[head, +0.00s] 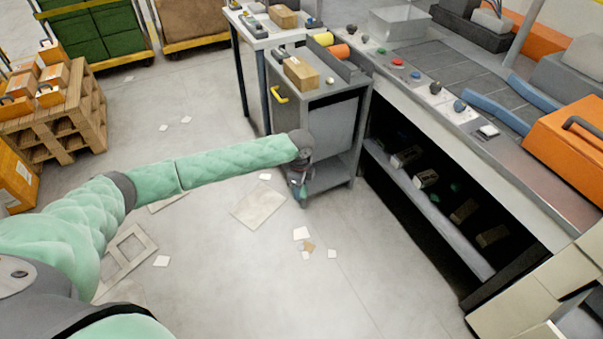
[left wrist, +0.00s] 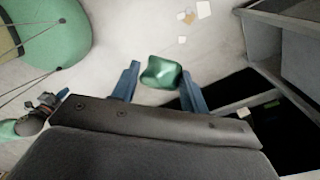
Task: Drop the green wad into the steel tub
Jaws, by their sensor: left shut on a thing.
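The green wad (left wrist: 161,73) is a small, crumpled, shiny lump between the two blue fingers of my left gripper (left wrist: 160,76) in the left wrist view. In the head view my left gripper (head: 301,190) hangs down at the end of the outstretched arm, beside the grey cart and below its top; the wad is hardly visible there. The steel tub (head: 402,24) is a grey open box at the back of the bench, well beyond and above the gripper. What looks like my right gripper (left wrist: 48,104) is small at the left of the wrist view, its fingers unclear.
The grey cart (head: 318,90) carries a cardboard box (head: 300,73) and stands against the long bench (head: 450,120). An orange case (head: 570,135) is on the bench at right. Paper scraps and a flat sheet (head: 258,205) lie on open floor. A wooden pallet (head: 85,120) is at left.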

